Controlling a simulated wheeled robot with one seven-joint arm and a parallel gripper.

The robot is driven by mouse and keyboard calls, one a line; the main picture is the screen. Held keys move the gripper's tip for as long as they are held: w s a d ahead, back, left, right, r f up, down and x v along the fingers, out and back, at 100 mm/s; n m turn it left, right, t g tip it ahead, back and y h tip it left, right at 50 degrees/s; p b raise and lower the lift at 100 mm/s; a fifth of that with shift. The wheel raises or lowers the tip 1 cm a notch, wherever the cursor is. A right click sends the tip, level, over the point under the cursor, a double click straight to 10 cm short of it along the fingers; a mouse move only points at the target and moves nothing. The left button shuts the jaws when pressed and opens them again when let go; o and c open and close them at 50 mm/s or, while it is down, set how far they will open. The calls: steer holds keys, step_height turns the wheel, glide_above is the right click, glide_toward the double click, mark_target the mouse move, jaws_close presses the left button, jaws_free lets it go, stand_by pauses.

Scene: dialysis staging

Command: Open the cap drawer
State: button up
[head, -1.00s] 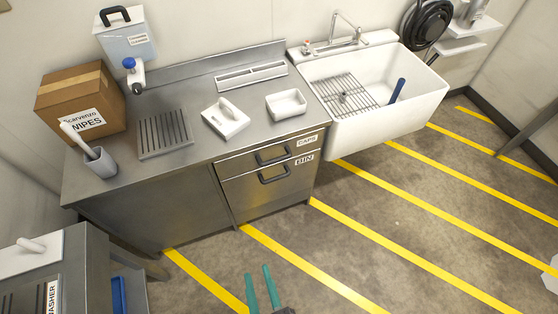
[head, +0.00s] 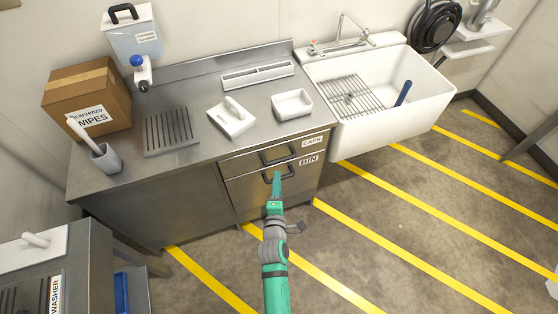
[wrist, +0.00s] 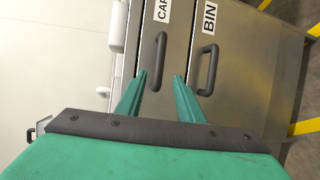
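The cap drawer (head: 240,163), labelled CAPS, is the upper drawer in the steel counter and looks shut. Its dark bar handle (head: 279,156) is in view in the head view; in the wrist view the handle (wrist: 159,55) stands upright, ahead of the gap between my fingers. My gripper (head: 277,179) is open and empty, in front of the drawers. In the head view its fingers overlap the BIN handle. In the wrist view the fingertips (wrist: 160,76) are apart, one on each side of the CAPS handle's line; I cannot tell whether they touch anything.
The BIN drawer (head: 245,187) is directly below, and its handle (wrist: 208,70) is close beside one finger in the wrist view. The countertop (head: 190,160) holds a box, a dish and other items. A sink (head: 390,122) stands to the right. The striped floor in front is clear.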

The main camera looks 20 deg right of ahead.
mark_target(279, 160)
steer(key=x, duration=1.1)
steer(key=shift+s+d, duration=0.1)
steer(key=shift+d, duration=0.05)
steer(key=shift+c, duration=0.3)
jaws_close()
